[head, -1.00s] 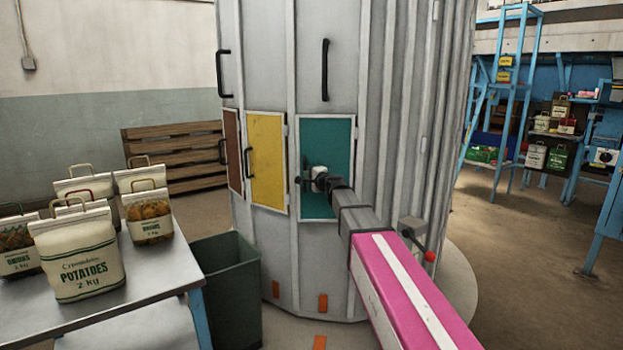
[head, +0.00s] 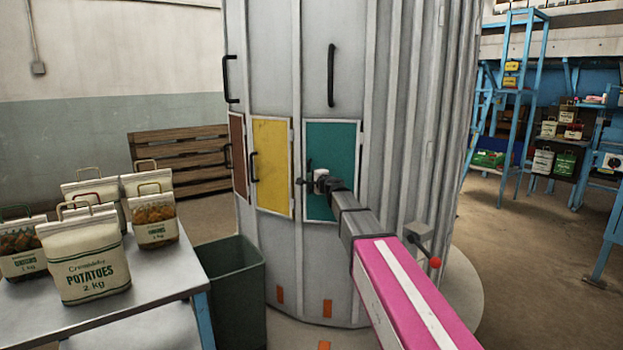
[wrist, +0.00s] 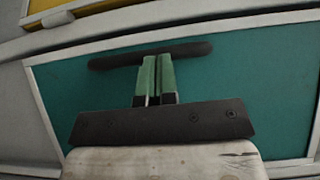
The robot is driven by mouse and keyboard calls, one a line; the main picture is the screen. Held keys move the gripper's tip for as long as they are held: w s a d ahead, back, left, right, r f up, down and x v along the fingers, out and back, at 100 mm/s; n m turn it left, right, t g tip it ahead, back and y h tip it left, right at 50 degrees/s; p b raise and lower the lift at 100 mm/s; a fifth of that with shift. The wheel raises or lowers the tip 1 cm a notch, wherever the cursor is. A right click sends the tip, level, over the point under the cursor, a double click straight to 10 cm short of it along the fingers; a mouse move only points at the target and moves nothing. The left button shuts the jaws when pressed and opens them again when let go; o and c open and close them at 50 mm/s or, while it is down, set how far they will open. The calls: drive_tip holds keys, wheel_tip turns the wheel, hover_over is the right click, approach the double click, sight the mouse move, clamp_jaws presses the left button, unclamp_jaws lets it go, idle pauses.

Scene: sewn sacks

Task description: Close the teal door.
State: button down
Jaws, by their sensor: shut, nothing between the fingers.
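The teal door (head: 341,144) is a tall panel in a white frame, low on the grey metal silo. It looks flush with its frame, with no clear gap in view. In the wrist view the teal panel (wrist: 240,78) fills most of the picture, with its dark bar handle (wrist: 105,62) across it. My gripper (head: 306,181) is at the door's left side, over the handle. In the wrist view its green fingers (wrist: 157,62) are together and empty, their tips at the middle of the handle. I cannot tell whether they touch it. My arm hides the door's lower right part.
A yellow door (head: 271,165) and a brown door (head: 238,155) sit left of the teal one. A metal table (head: 160,275) with several sacks (head: 95,262) stands at left, a dark bin (head: 236,290) beside it. A red-knobbed lever (head: 435,262) is right of my arm.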

drive_tip(key=s+a+v, duration=0.1)
drive_tip(key=v, duration=1.2)
drive_tip(key=s+d+f+n+g+h, duration=0.1)
drive_tip(key=s+f+n+g, duration=0.4)
drive_tip(key=f, duration=0.6)
drive_tip(key=s+d+f+n+g+h, duration=0.1)
drive_tip(key=s+d+f+n+g, duration=0.15)
drive_tip(key=s+f, duration=0.65)
drive_tip(key=s+d+f+n+g+h, duration=0.2)
drive_tip(key=s+d+f+g+h, duration=0.1)
drive_tip(key=s+f, duration=0.4)
drive_tip(key=s+d+f+n+g+h, duration=0.2)
drive_tip(key=s+d+f+g, duration=0.3)
drive_tip(key=s+d+f, duration=0.3)
drive_tip(key=shift+s+d+f+n+h, duration=0.25)
drive_tip(key=shift+f+n+h, duration=0.1)
drive_tip(key=shift+f+h, duration=0.5)
drive_tip(key=shift+r, duration=0.1)
